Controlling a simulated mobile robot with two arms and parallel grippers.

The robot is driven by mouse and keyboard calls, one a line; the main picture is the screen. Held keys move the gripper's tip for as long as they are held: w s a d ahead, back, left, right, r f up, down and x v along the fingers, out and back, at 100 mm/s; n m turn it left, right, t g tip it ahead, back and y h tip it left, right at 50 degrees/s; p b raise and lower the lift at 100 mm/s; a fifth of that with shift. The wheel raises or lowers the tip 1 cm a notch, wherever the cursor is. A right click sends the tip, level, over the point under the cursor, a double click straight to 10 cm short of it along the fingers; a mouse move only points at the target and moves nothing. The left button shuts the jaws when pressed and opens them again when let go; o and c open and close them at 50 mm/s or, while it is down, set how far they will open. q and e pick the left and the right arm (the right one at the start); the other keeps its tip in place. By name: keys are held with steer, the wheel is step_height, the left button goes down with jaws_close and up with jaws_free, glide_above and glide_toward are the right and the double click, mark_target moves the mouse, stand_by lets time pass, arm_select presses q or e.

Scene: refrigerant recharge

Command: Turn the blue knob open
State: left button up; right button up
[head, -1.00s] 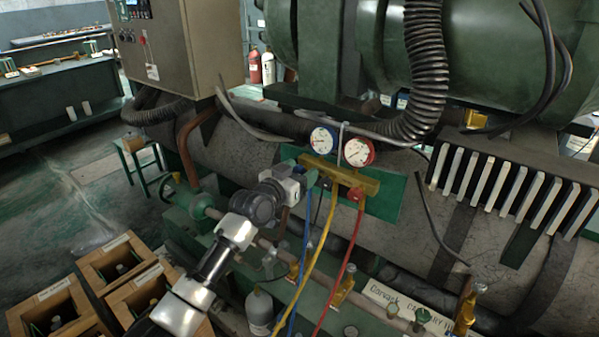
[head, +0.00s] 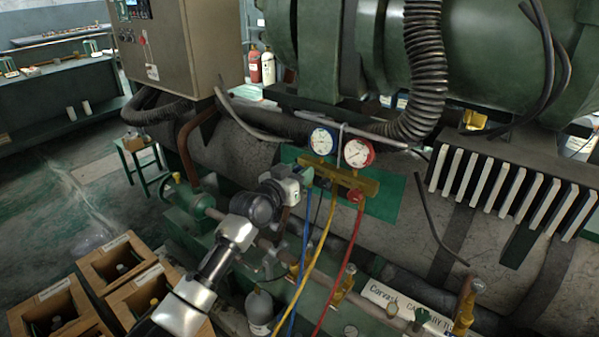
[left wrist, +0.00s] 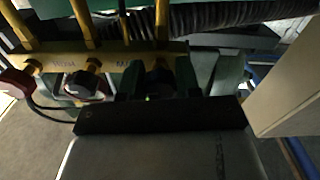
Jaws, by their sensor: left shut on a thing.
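The yellow manifold (head: 345,178) with a blue gauge (head: 322,141) and a red gauge (head: 358,153) is mounted on a green plate. My left gripper (head: 306,177) is at the manifold's left end, where it hides the blue knob in the head view. In the left wrist view, my left gripper's dark fingers (left wrist: 158,84) are closed around a dark, shadowed knob (left wrist: 159,78) below the yellow manifold bar (left wrist: 112,60); its colour is hard to tell. The red knob (left wrist: 16,83) is at far left there. My right gripper is not in view.
Blue (head: 305,235), yellow (head: 322,240) and red (head: 352,240) hoses hang below the manifold. A ribbed black hose (head: 427,75) is above right. A grey control box (head: 185,50) stands at upper left. Wooden crates (head: 105,262) stand on the floor at lower left.

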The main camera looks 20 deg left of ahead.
arm_select(q)
steer(key=n+p, duration=0.2)
steer(key=n, duration=0.3)
steer(key=shift+d+r, duration=0.1)
steer(key=n+p, duration=0.1)
steer(key=n, duration=0.3)
steer(key=shift+n, duration=0.4)
steer(key=n+p, duration=0.2)
steer(key=n, duration=0.2)
steer(key=shift+r+n, duration=0.1)
steer(key=shift+n, duration=0.2)
steer(key=shift+n+p, duration=0.9)
steer(key=shift+n, duration=1.3)
steer(key=o, duration=0.9)
steer(key=shift+s, duration=0.1)
steer(key=v, duration=1)
steer(key=shift+s, duration=0.35)
